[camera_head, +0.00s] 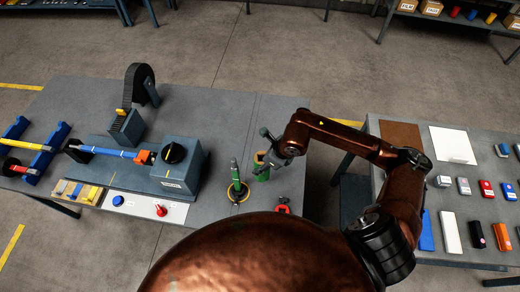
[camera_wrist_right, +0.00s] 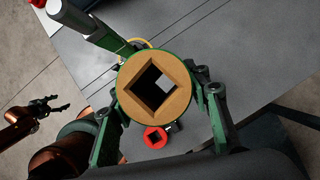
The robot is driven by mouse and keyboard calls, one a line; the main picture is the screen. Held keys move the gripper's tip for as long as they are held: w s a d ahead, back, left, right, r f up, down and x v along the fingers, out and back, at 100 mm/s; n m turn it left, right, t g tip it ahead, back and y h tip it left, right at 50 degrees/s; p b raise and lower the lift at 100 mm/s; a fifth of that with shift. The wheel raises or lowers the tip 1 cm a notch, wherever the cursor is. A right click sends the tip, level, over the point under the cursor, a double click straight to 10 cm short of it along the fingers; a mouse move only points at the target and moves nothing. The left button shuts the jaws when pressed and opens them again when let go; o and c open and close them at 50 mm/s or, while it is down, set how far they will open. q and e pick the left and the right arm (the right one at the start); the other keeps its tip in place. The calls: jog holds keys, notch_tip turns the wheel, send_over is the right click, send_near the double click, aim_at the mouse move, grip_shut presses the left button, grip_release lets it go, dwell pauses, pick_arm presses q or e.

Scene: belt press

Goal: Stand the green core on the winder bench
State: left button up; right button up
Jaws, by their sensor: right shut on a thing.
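The green core (camera_head: 262,174) is a short cylinder with a tan end face and a square hole. My right gripper (camera_head: 270,158) is shut on it, with a finger on either side of the core (camera_wrist_right: 127,85) in the right wrist view. The core is over the right part of the grey winder bench (camera_head: 215,112), its holed face towards the wrist camera. I cannot tell whether its lower end touches the bench. My left gripper (camera_wrist_right: 48,107) shows only in the right wrist view, at the left, with its fingers apart and empty.
A post with a green top (camera_head: 236,175) stands on a yellow-ringed base just left of the core. A red part (camera_head: 283,207) lies nearby. The winder machine (camera_head: 177,165) stands further left. A side table (camera_head: 447,250) with several small parts is at the right.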

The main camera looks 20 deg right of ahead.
jog(key=w+d+f+m+p, duration=0.1)
jog(key=w+d+f+p, duration=0.1)
jog(key=w+d+f, duration=0.2)
jog(key=w+d+f+m+h+p, duration=0.1)
jog(key=w+d+f+p, duration=0.2)
jog(key=d+f, duration=0.5)
jog(key=shift+w+m+t, duration=0.3)
jog(key=shift+w+m, duration=0.1)
jog(key=shift+w, duration=0.05)
jog(key=shift+f, duration=0.1)
jog(key=o, duration=1.4)
